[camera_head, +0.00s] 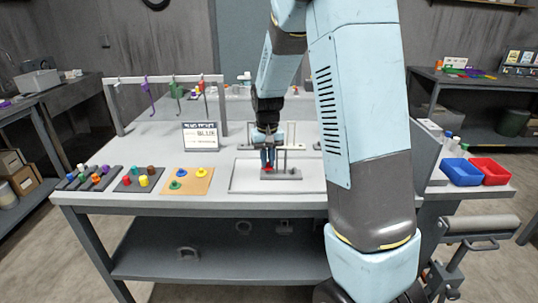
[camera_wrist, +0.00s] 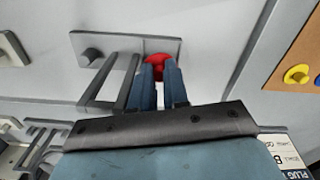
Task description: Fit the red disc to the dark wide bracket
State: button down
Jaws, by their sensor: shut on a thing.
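My gripper (camera_head: 268,160) is low over the pale tray on the bench and shut on the red disc (camera_head: 267,169). In the wrist view the red disc (camera_wrist: 157,60) shows between and just beyond the fingertips (camera_wrist: 160,72). A grey bracket (camera_head: 288,176) lies in the tray under my gripper. In the wrist view its flat plate (camera_wrist: 125,42) has a round peg at the left and dark upright bars. The disc is over or at the plate's right end. The fingers hide its underside, so I cannot tell whether it is seated.
A tan board (camera_head: 200,186) with coloured discs and dark trays (camera_head: 124,184) of coloured plugs lie at left. Blue (camera_head: 462,172) and red (camera_head: 490,171) bins are at right.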

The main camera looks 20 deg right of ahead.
jog(key=shift+f, duration=0.4)
jog(key=shift+s+f, duration=0.15)
dwell(1.1)
jog(key=shift+s+f, duration=0.2)
jog(key=shift+f, duration=0.2)
jog(key=c, duration=1.1)
grip_release()
jog(key=shift+s+f, duration=0.1)
jog(key=shift+o, duration=0.3)
jog(key=shift+a+r, duration=0.1)
jog(key=shift+r, duration=0.3)
notch_tip(320, 180, up, 14)
jog(key=shift+w+f, duration=0.2)
jog(key=shift+w, duration=0.05)
